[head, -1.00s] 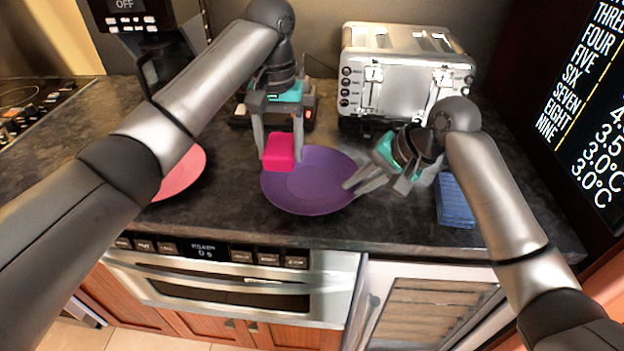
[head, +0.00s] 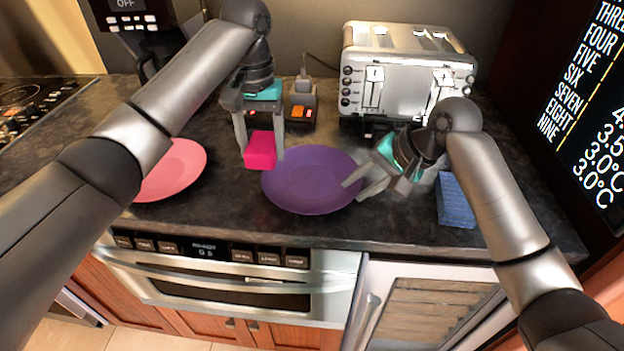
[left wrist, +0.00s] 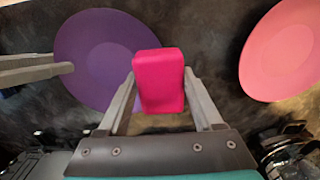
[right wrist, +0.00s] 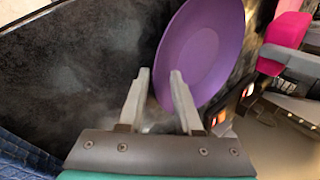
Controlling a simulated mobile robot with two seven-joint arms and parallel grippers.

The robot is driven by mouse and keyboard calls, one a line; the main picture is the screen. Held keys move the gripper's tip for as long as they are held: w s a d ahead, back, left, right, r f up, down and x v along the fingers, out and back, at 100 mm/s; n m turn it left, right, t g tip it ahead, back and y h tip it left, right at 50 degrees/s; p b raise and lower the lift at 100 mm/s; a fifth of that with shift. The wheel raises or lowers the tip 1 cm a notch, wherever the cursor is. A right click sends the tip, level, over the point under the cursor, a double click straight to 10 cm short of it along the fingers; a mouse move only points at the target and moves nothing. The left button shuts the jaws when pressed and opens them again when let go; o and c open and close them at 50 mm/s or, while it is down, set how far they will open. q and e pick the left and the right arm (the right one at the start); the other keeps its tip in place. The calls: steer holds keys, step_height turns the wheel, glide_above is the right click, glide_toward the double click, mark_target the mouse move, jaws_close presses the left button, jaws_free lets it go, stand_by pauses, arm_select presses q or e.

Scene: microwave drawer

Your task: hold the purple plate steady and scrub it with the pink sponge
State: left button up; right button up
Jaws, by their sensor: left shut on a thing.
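The purple plate (head: 312,182) lies on the dark counter in the head view; it also shows in the left wrist view (left wrist: 100,55) and the right wrist view (right wrist: 203,50). My left gripper (head: 261,156) is shut on the pink sponge (head: 260,148), a block that also shows in the left wrist view (left wrist: 159,80). The sponge is beside the plate's left edge, apparently above the counter. My right gripper (head: 354,190) is at the plate's right edge. Its fingers are parted, with part of the rim between them in the right wrist view (right wrist: 160,74); firm contact cannot be told.
A pink plate (head: 178,170) lies left of the purple one. A silver toaster (head: 405,75) stands behind, and a blue block (head: 455,200) lies at the right. A dark device with orange lights (head: 300,112) sits behind the sponge. The counter's front edge is close to the plate.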

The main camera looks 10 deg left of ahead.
steer(key=shift+o, duration=0.9)
steer(key=shift+r, duration=0.1)
steer(key=v, duration=1.2)
